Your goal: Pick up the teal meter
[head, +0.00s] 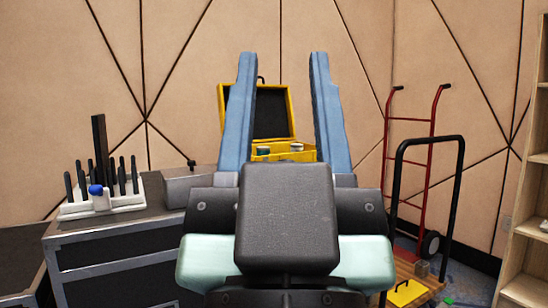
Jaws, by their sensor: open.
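My gripper (283,56) is open, its two blue fingers pointing up in the middle of the head view with nothing between them. Beyond the fingers stands an open yellow case (284,152) with a dark-lined lid. A small dark teal thing (263,151) shows at the case's left inside; it is too small to tell whether it is the teal meter. My gripper's body hides the lower part of the case and what is under it. No other thing that could be the meter shows clearly.
A dark workbench (115,258) at left bears a white rack (125,203) of dark tools, a blue-capped white bottle (99,198) and a grey box (188,185). A red hand truck (432,150), a black-handled cart (459,190) and a wooden shelf (538,190) stand at right.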

